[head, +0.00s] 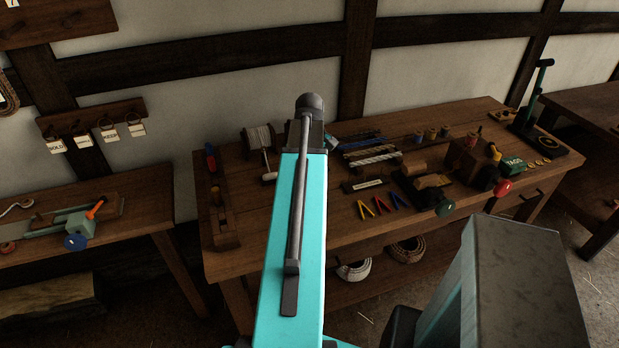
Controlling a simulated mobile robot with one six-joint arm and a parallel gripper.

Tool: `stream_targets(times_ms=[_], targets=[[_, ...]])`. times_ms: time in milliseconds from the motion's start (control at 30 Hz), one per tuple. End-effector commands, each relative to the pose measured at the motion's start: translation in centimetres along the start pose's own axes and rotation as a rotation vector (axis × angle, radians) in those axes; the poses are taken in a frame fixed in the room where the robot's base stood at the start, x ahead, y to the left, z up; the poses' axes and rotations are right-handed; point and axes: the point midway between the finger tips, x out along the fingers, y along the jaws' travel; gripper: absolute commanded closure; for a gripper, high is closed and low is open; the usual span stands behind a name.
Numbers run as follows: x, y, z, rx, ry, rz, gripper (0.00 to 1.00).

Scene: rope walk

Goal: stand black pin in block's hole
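My gripper is not in view; my teal arm rises through the middle of the head view and hides part of the bench. I cannot make out a black pin for sure; dark small items on the workbench (330,232) are too small to tell. A wooden block (463,158) stands on the right half of the bench, with a red knob (502,187) by its front. I cannot tell which of these has the hole.
Small red, yellow and blue pieces (380,204) lie near the front edge. A green tags box (513,165) and a tall green-handled press (541,95) stand at the right. Rope coils (408,248) lie below. A side table (130,215) with a vise stands left.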

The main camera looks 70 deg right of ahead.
Motion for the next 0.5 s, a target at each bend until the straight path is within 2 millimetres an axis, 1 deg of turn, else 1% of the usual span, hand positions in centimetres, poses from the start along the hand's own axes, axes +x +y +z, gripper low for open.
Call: stream_targets(times_ms=[300, 500], targets=[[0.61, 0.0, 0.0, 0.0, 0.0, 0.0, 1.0], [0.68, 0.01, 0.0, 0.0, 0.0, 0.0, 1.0]])
